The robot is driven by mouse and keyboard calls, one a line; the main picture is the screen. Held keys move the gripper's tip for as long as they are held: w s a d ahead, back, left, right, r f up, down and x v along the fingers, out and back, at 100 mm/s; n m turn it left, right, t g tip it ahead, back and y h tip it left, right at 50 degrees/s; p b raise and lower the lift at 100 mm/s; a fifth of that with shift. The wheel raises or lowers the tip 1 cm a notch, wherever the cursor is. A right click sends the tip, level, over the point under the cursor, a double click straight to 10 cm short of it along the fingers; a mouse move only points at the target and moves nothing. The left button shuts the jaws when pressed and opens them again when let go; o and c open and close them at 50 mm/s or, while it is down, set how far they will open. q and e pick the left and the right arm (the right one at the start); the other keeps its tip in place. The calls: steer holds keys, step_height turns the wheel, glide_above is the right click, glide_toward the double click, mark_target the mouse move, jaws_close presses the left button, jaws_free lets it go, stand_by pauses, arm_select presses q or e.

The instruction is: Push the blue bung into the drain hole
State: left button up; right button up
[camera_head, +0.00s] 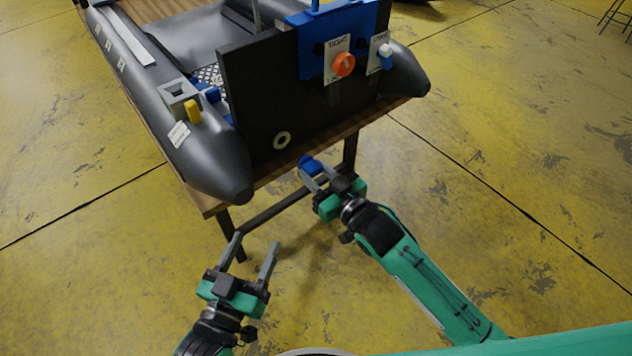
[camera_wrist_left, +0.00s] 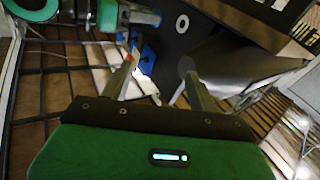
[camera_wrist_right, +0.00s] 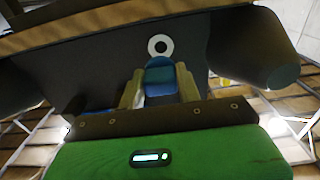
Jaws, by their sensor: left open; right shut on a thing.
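The drain hole (camera_head: 282,140) is a pale ring low on the dark transom board (camera_head: 250,95) of the grey boat. It also shows in the right wrist view (camera_wrist_right: 159,47) and the left wrist view (camera_wrist_left: 182,23). My right gripper (camera_head: 312,172) is shut on the blue bung (camera_head: 309,164), a little in front of the transom and to the right of the ring. My left gripper (camera_head: 254,250) is open and empty, lower left, away from the boat.
The boat lies on a wooden table (camera_head: 205,200). Grey tubes (camera_head: 215,155) flank the transom. An orange knob (camera_head: 343,65) and a white-and-blue switch (camera_head: 385,52) sit on its upper right. A yellow peg (camera_head: 194,112) stands by a grey block on the left tube. The floor in front is clear.

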mark_target(300, 158)
steer(key=shift+a, duration=0.1)
steer(key=shift+w+a+b, duration=0.3)
steer(key=shift+w, duration=0.2)
steer(key=shift+w+a+b, duration=0.4)
steer(key=shift+w, duration=0.15)
steer(key=shift+w+a+b, duration=0.25)
steer(key=shift+w+b, duration=0.05)
steer(key=shift+w, duration=0.05)
steer(key=shift+w+a, duration=0.3)
steer(key=shift+w, duration=0.05)
steer(key=shift+w+a, duration=0.15)
steer(key=shift+w, duration=0.05)
steer(key=shift+w+a, duration=0.25)
steer(key=shift+w, duration=0.2)
arm_select(q)
step_height(300, 158, up, 9)
steer(key=a+t, duration=0.3)
steer(key=t, duration=0.3)
steer(key=shift+w, duration=0.15)
arm_select(e)
steer(key=shift+w+a, duration=0.25)
